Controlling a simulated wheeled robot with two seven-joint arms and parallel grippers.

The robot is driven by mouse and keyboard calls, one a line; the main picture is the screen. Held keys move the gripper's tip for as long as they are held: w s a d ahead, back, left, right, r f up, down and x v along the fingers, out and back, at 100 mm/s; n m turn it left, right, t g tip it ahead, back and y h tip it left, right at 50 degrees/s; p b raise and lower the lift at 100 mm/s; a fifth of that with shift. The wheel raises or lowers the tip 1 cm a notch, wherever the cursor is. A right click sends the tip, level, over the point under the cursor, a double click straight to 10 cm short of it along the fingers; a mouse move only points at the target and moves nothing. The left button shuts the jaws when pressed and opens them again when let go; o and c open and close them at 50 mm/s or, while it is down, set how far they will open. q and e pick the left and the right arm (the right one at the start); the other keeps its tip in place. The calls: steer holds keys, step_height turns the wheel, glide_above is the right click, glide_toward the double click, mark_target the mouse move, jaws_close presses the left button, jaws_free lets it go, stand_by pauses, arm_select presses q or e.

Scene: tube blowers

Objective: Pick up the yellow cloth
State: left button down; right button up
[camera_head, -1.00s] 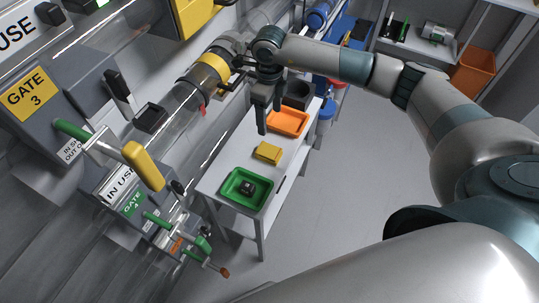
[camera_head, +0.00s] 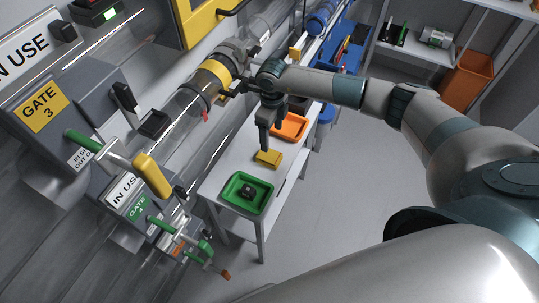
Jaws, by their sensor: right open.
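The yellow cloth (camera_head: 268,159) is a small folded yellow block. It lies on the white table (camera_head: 224,172) between the green tray and the orange tray. My right gripper (camera_head: 265,148) points down with its fingertips just at the far edge of the cloth in the picture. It is open, and nothing shows between its fingers. Whether the fingertips touch the cloth, I cannot tell. My left gripper is not in view.
A green tray (camera_head: 237,202) with a small dark object (camera_head: 248,191) stands at the near end of the table. An orange tray (camera_head: 296,128) stands behind the cloth. Pipes and gate handles (camera_head: 150,175) line the left wall.

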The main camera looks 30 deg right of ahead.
steer(key=p, duration=0.1)
glide_above(270, 155)
steer(key=shift+w+d+f, duration=0.1)
steer(key=shift+d+f, duration=0.1)
steer(key=shift+f, duration=1.05)
steer(key=shift+w+d+f, duration=0.1)
steer(key=shift+d+f, duration=0.05)
steer(key=shift+f, duration=1.05)
steer(key=shift+s+a+f+p, duration=0.1)
steer(key=shift+a+f+p, duration=0.1)
steer(key=shift+f+p, duration=0.25)
steer(key=f, duration=0.1)
steer(key=f+p, duration=0.1)
steer(key=f, duration=0.1)
steer(key=shift+a+f, duration=0.25)
steer(key=shift+f, duration=0.4)
steer(key=c, duration=1.1)
